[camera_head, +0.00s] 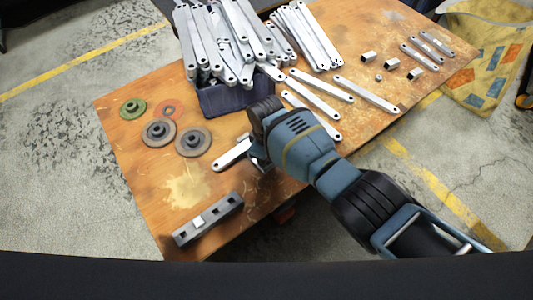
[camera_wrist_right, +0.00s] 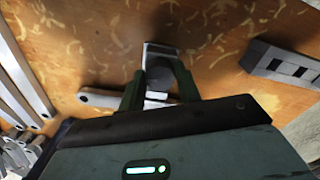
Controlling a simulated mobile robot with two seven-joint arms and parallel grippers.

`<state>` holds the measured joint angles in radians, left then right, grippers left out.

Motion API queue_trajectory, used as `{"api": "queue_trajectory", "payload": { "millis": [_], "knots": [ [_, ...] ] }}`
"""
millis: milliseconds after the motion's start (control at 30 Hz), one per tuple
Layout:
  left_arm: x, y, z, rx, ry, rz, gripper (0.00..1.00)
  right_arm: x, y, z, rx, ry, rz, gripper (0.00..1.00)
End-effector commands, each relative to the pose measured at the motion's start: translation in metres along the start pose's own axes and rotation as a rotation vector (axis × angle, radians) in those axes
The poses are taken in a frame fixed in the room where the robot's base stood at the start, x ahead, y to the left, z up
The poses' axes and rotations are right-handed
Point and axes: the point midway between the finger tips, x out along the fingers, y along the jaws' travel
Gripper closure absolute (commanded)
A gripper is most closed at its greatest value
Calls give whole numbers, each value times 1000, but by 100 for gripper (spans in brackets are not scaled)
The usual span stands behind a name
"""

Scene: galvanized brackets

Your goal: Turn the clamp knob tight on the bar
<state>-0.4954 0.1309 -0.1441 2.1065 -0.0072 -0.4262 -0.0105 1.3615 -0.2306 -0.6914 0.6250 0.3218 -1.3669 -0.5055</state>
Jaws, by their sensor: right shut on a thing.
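My right gripper (camera_head: 258,162) reaches down near the front edge of the wooden table, and my arm covers most of that spot in the head view. A pale metal clamp part (camera_wrist_right: 160,51) shows just beyond the knob. A light metal bar (camera_wrist_right: 97,98) lies at the knob, and its left end sticks out in the head view (camera_head: 231,154). Whether the clamp is tight on the bar cannot be seen. My left gripper is not in view.
A dark bin (camera_head: 222,101) heaped with galvanized strips stands behind the gripper, with loose strips (camera_head: 315,93) to its right. Several discs (camera_head: 193,142) lie at left. A grey slotted block (camera_head: 208,220) sits at the front edge. The table between the discs and block is clear.

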Motion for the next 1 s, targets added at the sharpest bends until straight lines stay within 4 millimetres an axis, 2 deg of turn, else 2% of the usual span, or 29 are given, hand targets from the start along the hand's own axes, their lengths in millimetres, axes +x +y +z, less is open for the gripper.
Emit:
{"api": "queue_trajectory", "payload": {
  "millis": [233, 533, 567, 667, 700, 1000],
  "knots": [
    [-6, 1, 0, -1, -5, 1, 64, -1, 0, 0, 264, 1, 0, 90],
    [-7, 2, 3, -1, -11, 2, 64, 0, 0, 0, 299, 0, 1, 90],
    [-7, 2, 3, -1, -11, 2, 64, 0, 0, 0, 299, 0, 1, 64],
    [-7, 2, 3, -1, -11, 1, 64, 0, 0, 0, 298, 0, 1, 51],
    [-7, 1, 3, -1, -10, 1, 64, 0, 0, 0, 298, 0, 1, 49],
    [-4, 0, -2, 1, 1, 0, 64, 0, 0, 0, 297, 0, 0, 49]
  ]
}}
